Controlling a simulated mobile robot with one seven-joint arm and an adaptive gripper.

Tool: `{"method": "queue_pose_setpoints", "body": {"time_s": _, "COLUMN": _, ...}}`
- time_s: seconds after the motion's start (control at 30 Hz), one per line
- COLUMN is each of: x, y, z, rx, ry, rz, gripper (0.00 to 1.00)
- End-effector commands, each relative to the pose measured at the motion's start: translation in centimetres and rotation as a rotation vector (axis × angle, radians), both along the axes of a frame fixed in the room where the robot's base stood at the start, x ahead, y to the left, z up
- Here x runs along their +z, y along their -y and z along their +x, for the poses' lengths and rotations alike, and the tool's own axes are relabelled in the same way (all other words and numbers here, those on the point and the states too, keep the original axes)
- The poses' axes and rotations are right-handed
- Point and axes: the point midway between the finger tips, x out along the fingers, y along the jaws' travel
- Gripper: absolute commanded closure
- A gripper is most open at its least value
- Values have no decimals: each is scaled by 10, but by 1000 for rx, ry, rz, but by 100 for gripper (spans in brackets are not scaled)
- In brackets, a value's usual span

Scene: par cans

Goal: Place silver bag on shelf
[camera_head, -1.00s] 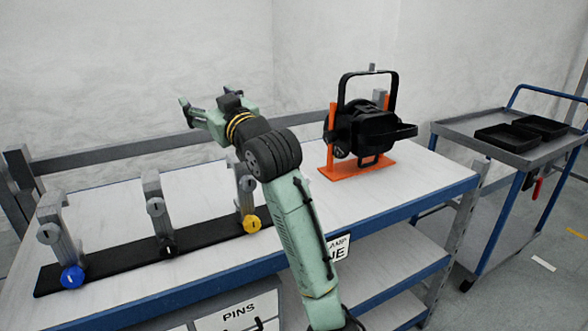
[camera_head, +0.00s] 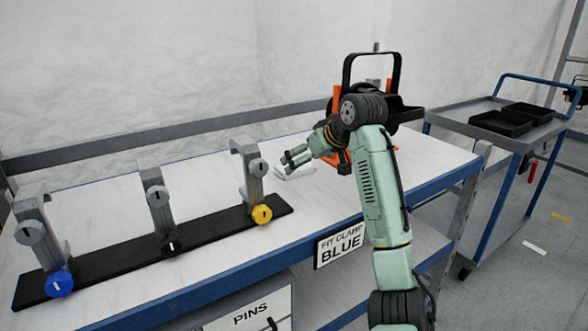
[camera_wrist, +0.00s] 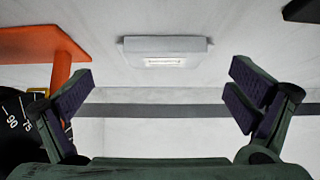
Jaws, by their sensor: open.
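No bag that is clearly silver shows. A small flat pale-grey object (camera_head: 297,173) lies on the white workbench beside the orange stand. What seems to be the same object (camera_wrist: 166,50) shows in the wrist view as a grey slab with a lighter patch, between and beyond the fingers. My gripper (camera_head: 288,158) is low over the bench at this object, and its open, empty fingers (camera_wrist: 160,98) show in the wrist view. Contact cannot be judged in the head view. A lower bench shelf (camera_head: 330,290) is partly hidden behind my arm.
A black par can (camera_head: 400,108) on an orange stand (camera_head: 390,155) is close behind my arm. Three grey clamps with blue, black and yellow knobs stand on a black strip (camera_head: 205,235) at left. A trolley (camera_head: 455,115) with black trays is at right.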

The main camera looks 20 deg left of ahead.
Motion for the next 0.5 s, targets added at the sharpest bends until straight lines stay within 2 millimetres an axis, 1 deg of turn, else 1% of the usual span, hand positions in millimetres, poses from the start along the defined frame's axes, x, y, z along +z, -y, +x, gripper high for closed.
{"method": "queue_pose_setpoints", "body": {"time_s": 0.23, "x": -18, "y": -25, "z": 11, "rx": 1, "ry": -4, "rz": -2, "gripper": 0}}
{"method": "queue_pose_setpoints", "body": {"time_s": 0.33, "x": -28, "y": -31, "z": 17, "rx": -1, "ry": -3, "rz": 0, "gripper": 0}}
{"method": "queue_pose_setpoints", "body": {"time_s": 0.5, "x": -34, "y": -35, "z": 20, "rx": 0, "ry": 0, "rz": 0, "gripper": 0}}
